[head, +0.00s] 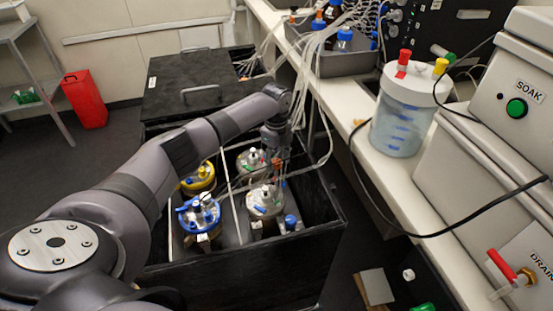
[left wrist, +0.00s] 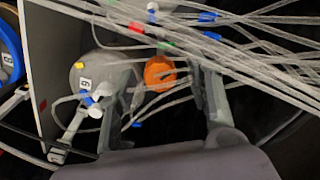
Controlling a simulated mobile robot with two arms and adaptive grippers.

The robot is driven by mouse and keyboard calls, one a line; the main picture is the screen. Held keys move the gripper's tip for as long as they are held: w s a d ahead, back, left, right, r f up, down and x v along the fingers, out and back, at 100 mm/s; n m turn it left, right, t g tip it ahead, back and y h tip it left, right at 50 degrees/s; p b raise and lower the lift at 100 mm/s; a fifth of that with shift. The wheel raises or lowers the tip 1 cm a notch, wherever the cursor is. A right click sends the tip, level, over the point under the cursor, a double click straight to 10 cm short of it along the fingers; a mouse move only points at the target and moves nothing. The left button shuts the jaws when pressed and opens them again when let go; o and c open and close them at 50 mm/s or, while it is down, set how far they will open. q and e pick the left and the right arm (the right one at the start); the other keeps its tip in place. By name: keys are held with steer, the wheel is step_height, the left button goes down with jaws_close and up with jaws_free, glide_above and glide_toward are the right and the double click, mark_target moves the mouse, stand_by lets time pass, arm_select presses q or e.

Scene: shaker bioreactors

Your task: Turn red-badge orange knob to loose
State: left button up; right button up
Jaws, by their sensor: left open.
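The orange knob (left wrist: 160,73) shows in the left wrist view as a round orange cap, between the two fingers of my left gripper (left wrist: 172,90). The fingers stand apart on either side of it; whether either touches it I cannot tell. A small red piece (left wrist: 136,27) lies above it in that view; whether it is the badge is unclear. In the head view my left gripper (head: 276,142) reaches down into the black shaker box (head: 325,225), and a small orange spot shows just below it. My right gripper is in neither view.
Vessels with yellow (head: 203,171) and blue (head: 203,210) tops stand in the box. Many thin tubes (left wrist: 260,65) cross close to the gripper. A white bench with a lidded jar (head: 400,125) runs along the right. A red bin (head: 84,99) stands at the far left.

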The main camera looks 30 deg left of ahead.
arm_select(q)
steer(key=shift+c, duration=0.3)
jaws_close()
stand_by(0.3)
